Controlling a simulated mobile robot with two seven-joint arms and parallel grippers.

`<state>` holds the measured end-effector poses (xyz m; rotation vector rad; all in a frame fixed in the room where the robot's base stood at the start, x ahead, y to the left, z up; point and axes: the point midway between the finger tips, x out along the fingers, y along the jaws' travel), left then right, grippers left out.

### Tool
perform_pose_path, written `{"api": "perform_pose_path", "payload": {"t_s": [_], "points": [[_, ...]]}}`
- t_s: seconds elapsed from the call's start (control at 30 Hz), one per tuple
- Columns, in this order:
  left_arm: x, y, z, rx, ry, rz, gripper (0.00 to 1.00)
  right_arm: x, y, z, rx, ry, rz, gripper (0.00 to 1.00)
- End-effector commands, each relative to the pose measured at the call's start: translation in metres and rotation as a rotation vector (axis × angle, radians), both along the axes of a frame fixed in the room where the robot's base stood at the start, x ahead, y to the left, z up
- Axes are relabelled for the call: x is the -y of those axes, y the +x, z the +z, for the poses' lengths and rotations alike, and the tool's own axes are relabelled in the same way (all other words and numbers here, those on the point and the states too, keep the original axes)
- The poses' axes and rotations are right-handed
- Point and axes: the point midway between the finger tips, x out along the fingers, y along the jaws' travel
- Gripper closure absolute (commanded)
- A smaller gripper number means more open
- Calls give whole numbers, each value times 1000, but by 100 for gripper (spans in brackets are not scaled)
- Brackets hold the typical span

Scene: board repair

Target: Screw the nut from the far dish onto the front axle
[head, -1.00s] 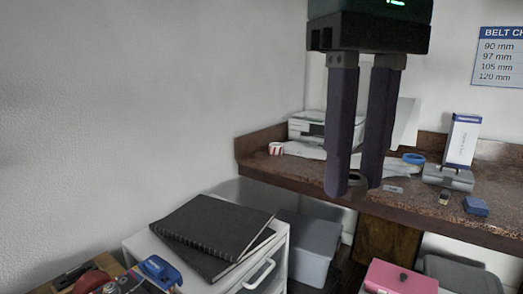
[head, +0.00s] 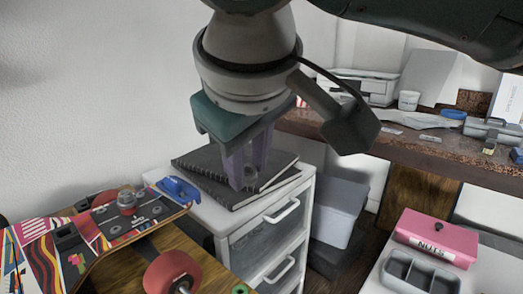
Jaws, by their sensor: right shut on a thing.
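My right gripper (head: 248,184) points down in front of the white cabinet with the black notebooks. Its purple fingers are close together on a small grey ring that looks like the nut (head: 251,181); the fingers partly hide it. At the lower left is a skateboard (head: 45,243) with a colourful graphic. A red wheel (head: 165,270) at its near side has a bare metal axle end (head: 184,288) at the bottom of the picture. I cannot tell which axle is the front one. My left gripper is not in view.
A grey tray with compartments (head: 384,284) and a pink box marked NUTS (head: 442,241) stand on a white surface at the lower right. A blue tool (head: 180,188) lies by the board. Black notebooks (head: 201,164) lie on the white cabinet (head: 240,235). A brown workbench (head: 400,150) is behind.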

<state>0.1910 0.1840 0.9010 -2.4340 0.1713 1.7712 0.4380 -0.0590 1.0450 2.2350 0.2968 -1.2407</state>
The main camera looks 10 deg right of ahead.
Motion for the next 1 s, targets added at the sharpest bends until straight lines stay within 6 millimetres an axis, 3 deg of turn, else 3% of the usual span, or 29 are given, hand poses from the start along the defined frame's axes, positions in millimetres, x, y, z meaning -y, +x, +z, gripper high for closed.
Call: {"api": "perform_pose_path", "payload": {"t_s": [0.03,0.1,0.37,0.6,0.8,1.0], "points": [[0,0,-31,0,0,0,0,-8,2,-35,66,-2,75,100],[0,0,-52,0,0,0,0,-16,8,-57,184,-2,187,100],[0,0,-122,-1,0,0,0,-34,11,-121,584,79,513,100],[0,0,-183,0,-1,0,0,-43,-15,-180,850,188,657,100],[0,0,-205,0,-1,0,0,-48,-35,-203,955,236,691,100],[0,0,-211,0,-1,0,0,-50,-40,-209,981,245,700,100]]}}
